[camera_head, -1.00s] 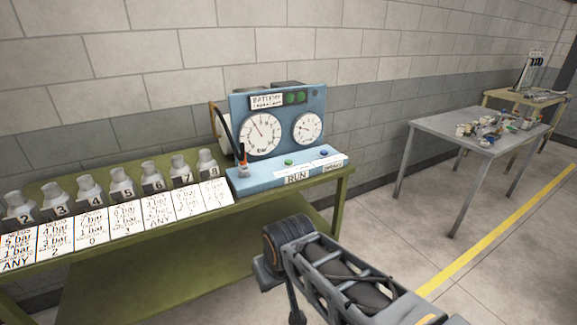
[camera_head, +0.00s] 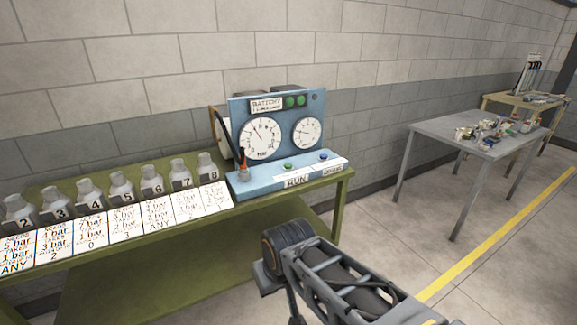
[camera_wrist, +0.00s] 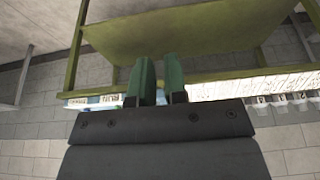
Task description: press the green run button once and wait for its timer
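The green run button (camera_head: 288,167) sits on the sloped front of the blue battery panel (camera_head: 262,180), above a RUN label (camera_head: 297,181). A blue button (camera_head: 324,155) is to its right. In the wrist view, my gripper (camera_wrist: 160,65) shows two green fingers with a narrow gap and nothing held. It is apart from the panel, whose RUN label edge (camera_wrist: 95,101) shows behind.
The panel stands on a green bench (camera_head: 200,222) with a lower shelf. Several numbered grey bottles (camera_head: 122,187) stand left of it behind white cards (camera_head: 125,217). A grey table (camera_head: 450,140) with small items is at the right. Open floor lies between.

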